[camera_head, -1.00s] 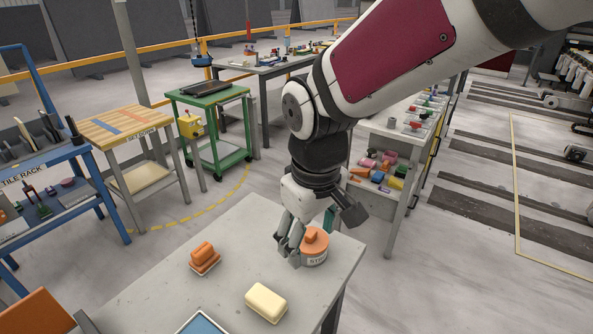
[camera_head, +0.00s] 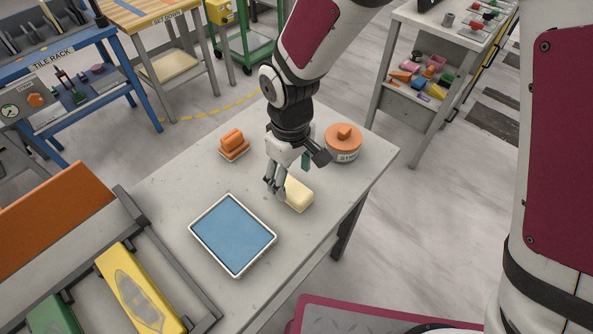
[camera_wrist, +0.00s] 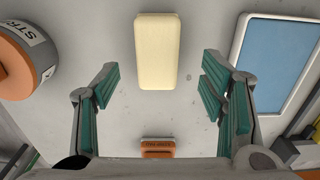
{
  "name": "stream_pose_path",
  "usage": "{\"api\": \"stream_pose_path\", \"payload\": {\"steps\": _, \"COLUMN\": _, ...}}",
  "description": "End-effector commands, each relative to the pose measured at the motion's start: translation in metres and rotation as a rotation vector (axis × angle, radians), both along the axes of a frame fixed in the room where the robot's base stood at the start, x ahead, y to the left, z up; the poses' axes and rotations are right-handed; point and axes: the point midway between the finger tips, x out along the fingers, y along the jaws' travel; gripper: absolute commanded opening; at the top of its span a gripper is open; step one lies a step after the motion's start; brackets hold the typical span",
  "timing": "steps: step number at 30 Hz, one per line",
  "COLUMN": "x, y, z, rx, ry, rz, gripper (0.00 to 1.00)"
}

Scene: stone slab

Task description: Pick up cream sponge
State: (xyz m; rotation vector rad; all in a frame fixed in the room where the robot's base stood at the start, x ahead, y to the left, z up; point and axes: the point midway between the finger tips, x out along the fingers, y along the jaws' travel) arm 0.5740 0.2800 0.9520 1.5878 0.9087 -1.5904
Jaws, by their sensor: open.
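The cream sponge (camera_head: 299,195) is a pale block lying flat on the grey stone slab table (camera_head: 305,262). My gripper (camera_head: 276,188) is above the table at the sponge's left end and hides part of it in the head view. In the wrist view the sponge (camera_wrist: 158,52) lies ahead, centred between the two teal-padded fingers of my gripper (camera_wrist: 162,95). The fingers are spread wide and empty, and the sponge is apart from both.
A blue tray (camera_head: 232,236) with a white rim lies left of the sponge. An orange round container (camera_head: 343,146) with lettering stands behind right. An orange block-handled tool (camera_head: 233,145) sits behind left. A rack with yellow (camera_head: 139,289) and green pieces is at front left.

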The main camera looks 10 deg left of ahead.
Motion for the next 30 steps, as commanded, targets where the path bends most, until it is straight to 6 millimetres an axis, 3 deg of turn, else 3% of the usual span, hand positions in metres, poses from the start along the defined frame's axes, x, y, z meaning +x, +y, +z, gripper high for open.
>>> {"api": "stream_pose_path", "payload": {"steps": 13, "x": 0.002, "y": -0.001, "z": -0.048, "rx": 0.000, "ry": 0.001, "rz": 0.001, "gripper": 0.65}}
{"api": "stream_pose_path", "payload": {"steps": 23, "x": 0.003, "y": -0.001, "z": -0.054, "rx": 0.001, "ry": -0.002, "rz": 0.000, "gripper": 0.65}}
{"api": "stream_pose_path", "payload": {"steps": 28, "x": 0.003, "y": -0.001, "z": -0.053, "rx": 0.001, "ry": -0.001, "rz": 0.000, "gripper": 0.26}}
{"api": "stream_pose_path", "payload": {"steps": 30, "x": 0.003, "y": -0.001, "z": -0.053, "rx": 0.001, "ry": -0.001, "rz": 0.000, "gripper": 0.22}}
